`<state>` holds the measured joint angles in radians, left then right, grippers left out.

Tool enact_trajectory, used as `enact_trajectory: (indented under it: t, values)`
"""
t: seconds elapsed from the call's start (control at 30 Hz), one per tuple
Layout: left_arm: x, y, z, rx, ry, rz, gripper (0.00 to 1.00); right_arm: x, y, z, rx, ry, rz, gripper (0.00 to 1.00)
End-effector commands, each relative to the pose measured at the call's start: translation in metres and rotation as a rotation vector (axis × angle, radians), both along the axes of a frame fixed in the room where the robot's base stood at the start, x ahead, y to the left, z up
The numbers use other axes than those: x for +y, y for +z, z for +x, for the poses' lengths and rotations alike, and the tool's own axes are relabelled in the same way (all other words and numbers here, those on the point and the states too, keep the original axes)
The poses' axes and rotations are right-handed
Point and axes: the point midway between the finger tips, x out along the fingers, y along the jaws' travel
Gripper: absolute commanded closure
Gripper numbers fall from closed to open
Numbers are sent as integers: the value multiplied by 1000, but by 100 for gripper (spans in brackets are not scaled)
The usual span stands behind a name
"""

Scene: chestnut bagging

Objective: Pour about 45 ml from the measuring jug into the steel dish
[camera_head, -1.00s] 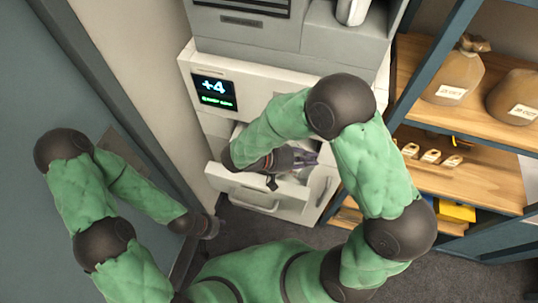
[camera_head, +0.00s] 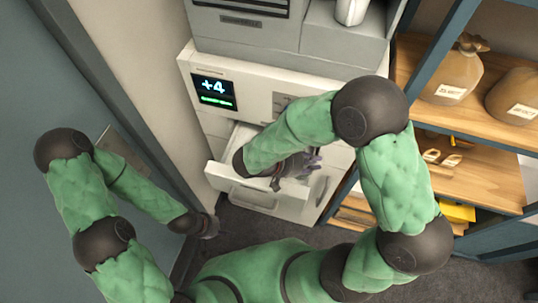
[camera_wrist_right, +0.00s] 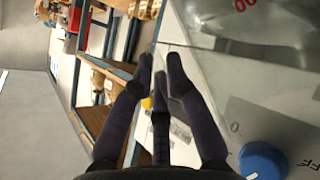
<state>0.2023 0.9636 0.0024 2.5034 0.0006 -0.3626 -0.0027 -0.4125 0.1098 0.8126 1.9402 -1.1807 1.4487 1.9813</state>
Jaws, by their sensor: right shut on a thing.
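My right gripper (camera_head: 305,163) is in front of the white cabinet, mostly hidden behind my forearm in the head view. In the right wrist view its dark fingers (camera_wrist_right: 162,75) close at the edge of a clear, glossy thing with red figures (camera_wrist_right: 245,48). This looks like the measuring jug, but only part shows; its fill level cannot be read. In the head view the jug is hidden or too unclear to make out. My left gripper (camera_head: 208,227) hangs low at the left, away from the cabinet; its fingers are too small to judge. I cannot make out the steel dish.
The white cabinet has a display reading +4 (camera_head: 214,91) and a pulled-out drawer (camera_head: 255,198). A blue knob (camera_wrist_right: 262,160) shows in the wrist view. Wooden shelves (camera_head: 470,185) with brown sacks (camera_head: 455,78) stand at the right. A grey wall or door (camera_head: 60,40) is at the left.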

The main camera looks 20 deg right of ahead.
Motion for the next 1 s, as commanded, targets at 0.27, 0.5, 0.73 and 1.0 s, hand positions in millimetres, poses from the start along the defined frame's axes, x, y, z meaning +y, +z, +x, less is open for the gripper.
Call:
enact_trajectory:
  t: [0.27, 0.5, 0.73, 1.0]
  values:
    - [0, -10, 0, 0, 0, 0, 60, -2, -3, -2, -31, 2, 22, 100]
    - [0, -28, 0, 0, 0, 0, 60, -6, -9, -6, -89, 5, 69, 100]
    - [0, -44, 0, 0, 0, 0, 60, -11, -13, -13, -147, 7, 117, 100]
    - [0, -58, 0, 0, 0, 0, 60, -16, -16, -20, -196, 11, 158, 100]
